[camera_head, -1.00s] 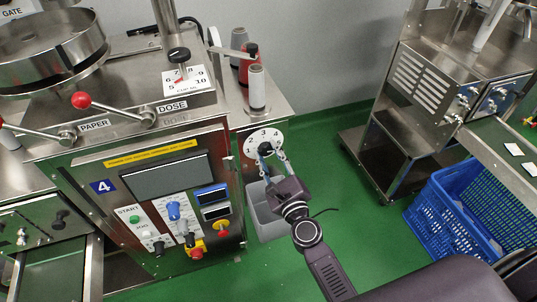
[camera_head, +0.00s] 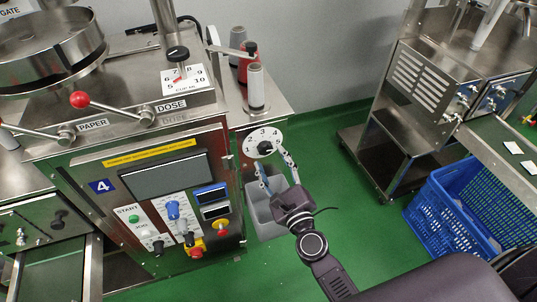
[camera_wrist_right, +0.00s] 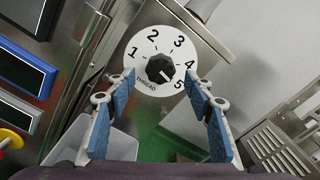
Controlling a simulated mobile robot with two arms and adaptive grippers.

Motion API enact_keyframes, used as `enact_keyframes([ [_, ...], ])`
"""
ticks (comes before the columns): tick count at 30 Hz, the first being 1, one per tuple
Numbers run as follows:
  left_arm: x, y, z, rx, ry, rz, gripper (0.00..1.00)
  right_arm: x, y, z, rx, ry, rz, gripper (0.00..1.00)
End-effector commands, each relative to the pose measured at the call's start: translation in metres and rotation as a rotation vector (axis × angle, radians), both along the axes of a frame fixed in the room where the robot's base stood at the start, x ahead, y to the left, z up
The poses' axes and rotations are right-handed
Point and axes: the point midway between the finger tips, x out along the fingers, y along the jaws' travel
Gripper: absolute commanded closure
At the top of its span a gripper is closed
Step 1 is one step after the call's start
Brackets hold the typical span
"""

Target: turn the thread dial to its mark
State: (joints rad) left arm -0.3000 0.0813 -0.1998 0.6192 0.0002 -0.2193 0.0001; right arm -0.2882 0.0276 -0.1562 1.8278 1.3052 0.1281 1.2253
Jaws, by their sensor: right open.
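The thread dial is a round white plate (camera_wrist_right: 148,42) with numbers 1 to 5, the word THREAD and a black faceted knob (camera_wrist_right: 160,68) at its middle. In the right wrist view the knob's white pointer line points to the lower right, close to the 5. In the head view the dial plate (camera_head: 262,135) is on the side of the machine. My right gripper (camera_head: 273,166) is open just in front of the dial; in the wrist view its fingers (camera_wrist_right: 164,87) stand on both sides below the knob, apart from it. My left gripper is not in view.
A grey bin (camera_head: 268,222) stands under the dial. The machine's control panel (camera_head: 165,200) with knobs and buttons is to the left. Thread spools (camera_head: 256,88) stand above. A blue crate (camera_head: 440,210) is on the floor at right; green floor between is clear.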

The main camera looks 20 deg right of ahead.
Motion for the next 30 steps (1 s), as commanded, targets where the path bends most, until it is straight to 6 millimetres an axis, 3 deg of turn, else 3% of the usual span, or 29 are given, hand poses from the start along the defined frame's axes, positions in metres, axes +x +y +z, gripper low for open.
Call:
enact_keyframes([
  [6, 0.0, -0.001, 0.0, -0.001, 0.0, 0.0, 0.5, -0.049, -0.002, -0.001, -0.003, 0.004, 0.002, 0.52],
  [12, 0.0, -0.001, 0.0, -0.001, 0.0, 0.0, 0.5, -0.078, -0.003, -0.001, -0.002, 0.003, 0.001, 0.52],
  [18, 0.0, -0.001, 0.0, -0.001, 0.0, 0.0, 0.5, -0.088, -0.003, 0.0, 0.001, 0.001, -0.001, 0.52],
  [30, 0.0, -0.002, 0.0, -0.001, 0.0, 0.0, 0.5, -0.088, -0.003, 0.0, 0.0, 0.001, -0.001, 0.52],
])
